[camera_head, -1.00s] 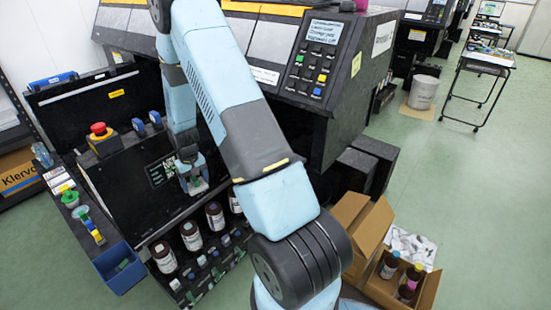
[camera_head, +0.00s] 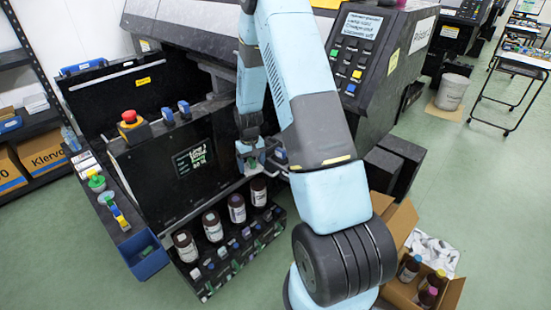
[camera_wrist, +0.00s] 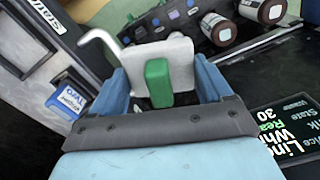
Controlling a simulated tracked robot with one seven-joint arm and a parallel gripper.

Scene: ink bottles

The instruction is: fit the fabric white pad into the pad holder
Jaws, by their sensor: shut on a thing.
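My gripper (camera_wrist: 160,80) has blue fingers and is shut on the fabric white pad (camera_wrist: 172,52), with a green block (camera_wrist: 158,84) on the near side of the pad between the fingers. The pad is pale grey-white and stands ahead of the fingertips in the wrist view. In the head view my gripper (camera_head: 250,152) is small, at the right end of the black front panel, and what it holds is hard to make out. I cannot clearly identify the pad holder. A grey bent lever (camera_wrist: 100,42) lies just left of the pad in the wrist view; contact cannot be told.
Several brown bottles (camera_head: 237,208) stand in a black rack below my gripper. A blue labelled part (camera_wrist: 68,102) is left in the wrist view. The black panel carries a small screen (camera_head: 194,158) and a red button (camera_head: 128,116). An open carton (camera_head: 402,292) stands at lower right.

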